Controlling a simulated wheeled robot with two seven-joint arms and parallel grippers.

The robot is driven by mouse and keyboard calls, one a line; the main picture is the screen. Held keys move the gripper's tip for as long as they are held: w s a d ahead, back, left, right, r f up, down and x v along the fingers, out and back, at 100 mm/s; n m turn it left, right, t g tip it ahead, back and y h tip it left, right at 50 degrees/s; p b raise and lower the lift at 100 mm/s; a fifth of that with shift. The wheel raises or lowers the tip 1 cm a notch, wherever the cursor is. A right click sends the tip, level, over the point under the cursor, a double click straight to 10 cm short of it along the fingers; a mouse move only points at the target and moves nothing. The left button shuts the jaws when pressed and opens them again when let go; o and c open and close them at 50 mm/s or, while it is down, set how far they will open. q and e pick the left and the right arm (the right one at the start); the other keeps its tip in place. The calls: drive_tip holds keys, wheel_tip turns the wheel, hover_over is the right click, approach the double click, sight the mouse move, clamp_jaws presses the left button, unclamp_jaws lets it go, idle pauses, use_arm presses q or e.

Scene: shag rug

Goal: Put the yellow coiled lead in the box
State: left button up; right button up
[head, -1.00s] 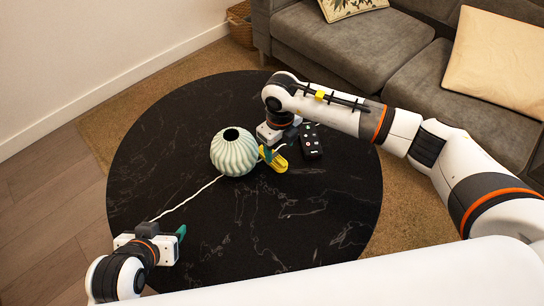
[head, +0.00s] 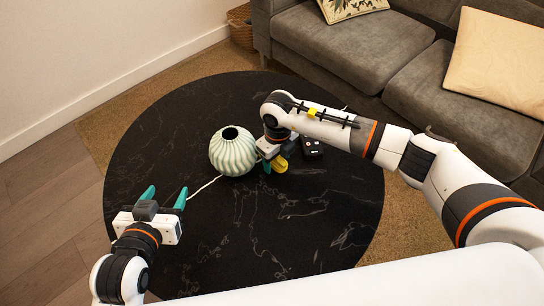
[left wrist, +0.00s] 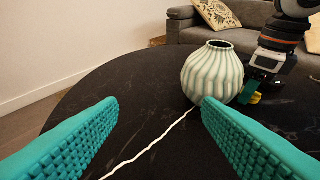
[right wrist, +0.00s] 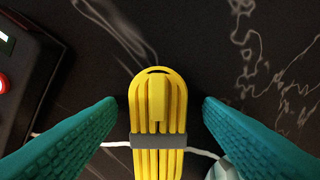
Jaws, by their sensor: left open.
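The yellow coiled lead (head: 280,164) lies on the dark round table, right of the vase. In the right wrist view the lead (right wrist: 158,95) is a folded yellow bundle with a grey band around it. My right gripper (head: 274,166) is over it, pointing down. Its teal fingers (right wrist: 160,104) are apart, one on each side of the lead, with gaps between. My left gripper (head: 165,195) is open and empty above the table's left part; its spread fingers also show in the left wrist view (left wrist: 160,101). I see no box in any view.
A pale green ribbed vase (head: 233,151) stands close left of the lead and my right gripper. A thin white cord (head: 204,187) runs across the table past the vase. The table's front right is clear.

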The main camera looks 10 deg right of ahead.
drive_tip(key=c, duration=1)
drive_tip(key=shift+r, duration=0.1)
